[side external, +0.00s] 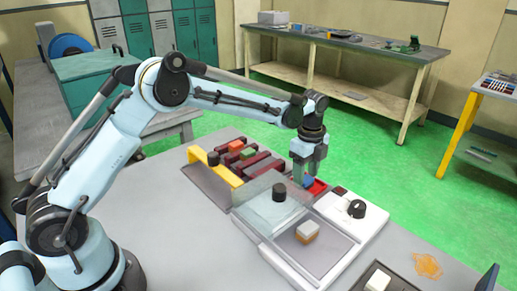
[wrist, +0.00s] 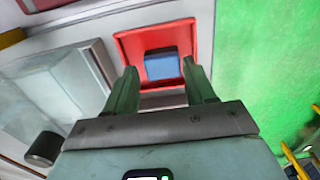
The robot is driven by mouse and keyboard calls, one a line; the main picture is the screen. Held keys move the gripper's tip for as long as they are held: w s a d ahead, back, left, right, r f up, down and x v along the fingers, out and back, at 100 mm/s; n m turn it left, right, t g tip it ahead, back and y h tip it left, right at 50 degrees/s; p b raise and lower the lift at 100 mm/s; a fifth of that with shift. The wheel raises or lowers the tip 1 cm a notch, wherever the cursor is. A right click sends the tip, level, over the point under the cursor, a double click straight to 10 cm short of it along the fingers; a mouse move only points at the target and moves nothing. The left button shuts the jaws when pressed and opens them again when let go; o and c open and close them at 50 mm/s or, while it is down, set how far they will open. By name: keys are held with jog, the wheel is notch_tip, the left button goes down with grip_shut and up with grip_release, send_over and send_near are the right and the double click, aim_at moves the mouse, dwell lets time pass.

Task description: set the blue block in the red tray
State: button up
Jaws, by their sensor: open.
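The blue block (wrist: 162,65) lies inside the red tray (wrist: 125,42) in the wrist view, with the red rim showing around it. In the side external view the blue block (side external: 309,181) shows just beside my fingers, and part of the red tray (side external: 319,187) shows to its right. My gripper (wrist: 160,70) is open, with its two green fingers apart and nothing held between them. In the side external view my gripper (side external: 303,178) points down at the tray. Whether the fingers touch the block or tray cannot be told.
A clear-lidded box (side external: 272,200) with a black knob stands left of the tray. A white unit with a black dial (side external: 357,209) is at the right. A rack of dark red bars (side external: 245,160) with a yellow bracket (side external: 217,166) lies behind.

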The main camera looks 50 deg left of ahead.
aim_at(305, 179)
notch_tip(305, 179, up, 10)
jog(key=s+a+r+n+t, duration=0.3)
jog(key=s+r+n, duration=0.3)
jog(key=s+n, duration=0.3)
jog(key=s+a+f+n+t, duration=0.1)
jog(key=s+f+n+t, duration=0.3)
jog(key=s+n, duration=0.5)
jog(key=s+f, duration=0.1)
jog(key=s, duration=0.4)
jog(key=shift+a, duration=0.2)
